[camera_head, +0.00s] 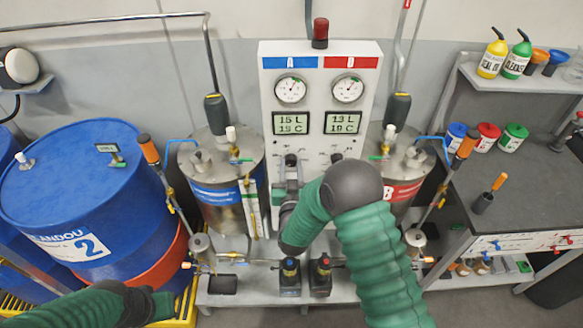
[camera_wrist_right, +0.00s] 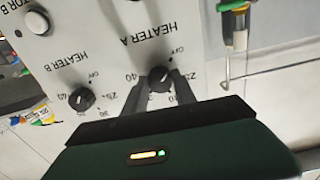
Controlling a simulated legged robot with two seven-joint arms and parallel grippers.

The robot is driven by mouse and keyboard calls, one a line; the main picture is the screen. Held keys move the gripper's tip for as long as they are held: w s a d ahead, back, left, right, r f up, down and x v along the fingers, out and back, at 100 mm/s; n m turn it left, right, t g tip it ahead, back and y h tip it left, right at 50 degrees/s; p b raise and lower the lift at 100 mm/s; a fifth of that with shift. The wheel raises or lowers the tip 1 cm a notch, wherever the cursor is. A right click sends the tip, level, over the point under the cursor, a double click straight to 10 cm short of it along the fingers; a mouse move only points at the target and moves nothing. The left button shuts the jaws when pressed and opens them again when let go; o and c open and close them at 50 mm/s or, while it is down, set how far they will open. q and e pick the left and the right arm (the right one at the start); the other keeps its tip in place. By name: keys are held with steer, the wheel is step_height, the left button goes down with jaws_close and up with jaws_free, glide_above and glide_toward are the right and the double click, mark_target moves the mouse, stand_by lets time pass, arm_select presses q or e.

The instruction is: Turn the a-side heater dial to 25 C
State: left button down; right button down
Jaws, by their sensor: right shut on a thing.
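The heater A dial (camera_wrist_right: 160,78) is a small black knob on the white panel, shown upside down in the right wrist view. My right gripper (camera_wrist_right: 159,84) is shut on it, one finger on each side. Numbers around the dial are partly hidden by the fingers; "OFF" shows beside it, and the exact setting cannot be read. In the head view my right gripper (camera_head: 290,180) is at the lower left of the control panel (camera_head: 320,103), partly hidden by my arm. The A display (camera_head: 292,122) seems to read 15 L and 15 C.
The heater B dial (camera_wrist_right: 82,98) is beside the A dial. Metal tanks A (camera_head: 222,170) and B (camera_head: 402,193) flank the panel. A blue drum (camera_head: 75,185) stands at left, a dark workbench (camera_head: 490,190) at right.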

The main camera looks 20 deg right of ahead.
steer(key=shift+f+m+b, duration=0.2)
steer(key=shift+m+b, duration=0.3)
steer(key=shift+b, duration=0.15)
steer(key=m+b, duration=0.8)
steer(key=b, duration=0.1)
steer(key=shift+b, duration=0.3)
steer(key=shift+m+b, duration=1.05)
steer(key=shift+m, duration=0.25)
steer(key=c, duration=1.3)
jaws_free()
steer(key=shift+o, duration=1.4)
steer(key=shift+s+r, duration=0.1)
steer(key=shift+r, duration=0.05)
